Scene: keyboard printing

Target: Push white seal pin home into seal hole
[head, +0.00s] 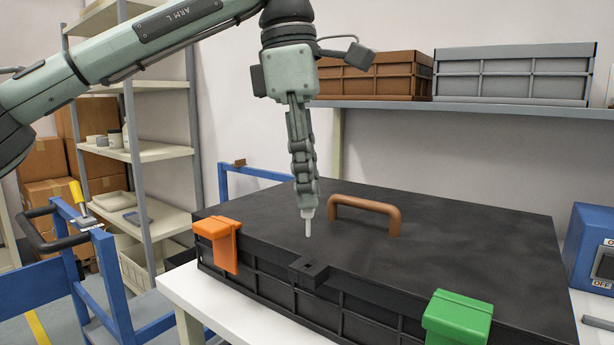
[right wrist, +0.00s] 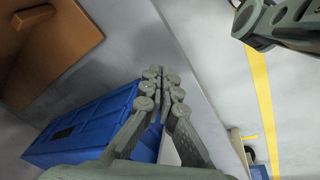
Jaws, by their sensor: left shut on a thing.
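The white seal pin (head: 308,223) points down from my left gripper (head: 307,205), which is shut on its upper part. The pin is above the black lid, behind the seal hole in the picture. The seal hole (head: 315,268) is a dark opening in a small black block at the middle of the case's front edge. Pin and hole look apart. The black case (head: 400,262) is closed, with an orange latch (head: 222,240) and a green latch (head: 457,318) on its front. My right gripper (right wrist: 160,80) shows in the right wrist view, fingertips close together, with nothing seen between them.
A brown handle (head: 364,210) stands up from the lid behind the pin. A blue switch box (head: 590,248) is at the right. The white table (head: 195,290) shows at the case's left. A shelf with brown and grey crates (head: 513,75) is behind.

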